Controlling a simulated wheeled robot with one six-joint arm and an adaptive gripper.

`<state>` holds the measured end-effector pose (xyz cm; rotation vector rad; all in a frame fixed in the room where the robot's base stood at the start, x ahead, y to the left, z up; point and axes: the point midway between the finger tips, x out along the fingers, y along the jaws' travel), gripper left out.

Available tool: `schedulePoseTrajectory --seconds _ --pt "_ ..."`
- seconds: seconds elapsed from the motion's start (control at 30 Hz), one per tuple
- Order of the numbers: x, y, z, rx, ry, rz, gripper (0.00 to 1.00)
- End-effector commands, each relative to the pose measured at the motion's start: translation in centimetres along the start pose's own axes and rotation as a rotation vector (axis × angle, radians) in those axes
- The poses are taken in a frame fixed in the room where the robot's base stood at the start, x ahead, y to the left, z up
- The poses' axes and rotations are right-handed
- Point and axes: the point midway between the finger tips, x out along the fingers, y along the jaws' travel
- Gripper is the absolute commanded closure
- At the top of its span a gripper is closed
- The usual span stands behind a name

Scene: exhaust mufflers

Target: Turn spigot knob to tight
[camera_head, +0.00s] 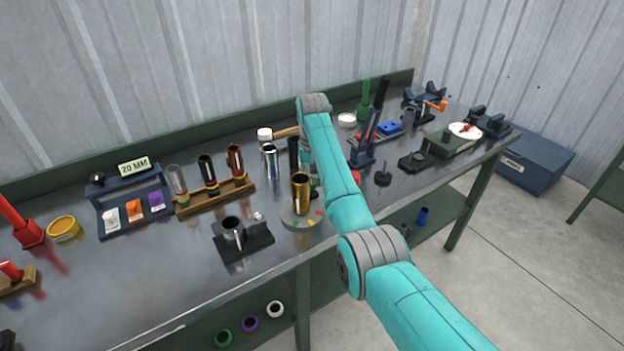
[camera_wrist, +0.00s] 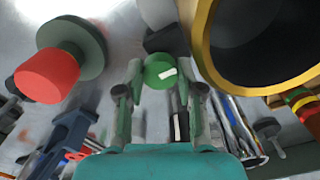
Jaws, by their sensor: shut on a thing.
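The spigot knob, a round green knob (camera_wrist: 158,74) with a white mark, sits between the fingertips of my gripper (camera_wrist: 160,68) in the wrist view. My gripper is shut on it, one finger on each side. The white mark lies right of the knob's middle and is slightly tilted. A dark block shows just beyond the knob. In the head view my arm hides the knob and most of the gripper. A gold cylinder (camera_head: 300,192) stands upright on a round plate with coloured marks (camera_head: 303,221), beside my arm; its open rim (camera_wrist: 203,40) is close on the right in the wrist view.
A red knob on a green-grey round base (camera_wrist: 50,76) is close on the left in the wrist view. A dark block with a metal cup (camera_head: 232,232) stands near the bench's front edge. A wooden rack of tubes (camera_head: 215,197) is further left. Bare bench lies at front left.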

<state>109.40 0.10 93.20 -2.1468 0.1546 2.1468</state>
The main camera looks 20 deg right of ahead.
Motion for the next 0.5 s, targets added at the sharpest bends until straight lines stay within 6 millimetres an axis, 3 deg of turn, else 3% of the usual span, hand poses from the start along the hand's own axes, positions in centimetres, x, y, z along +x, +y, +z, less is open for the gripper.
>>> schedulePoseTrajectory --seconds 0.5 --pt "0.03 0.01 0.02 0.03 -0.001 0.0 0.98"
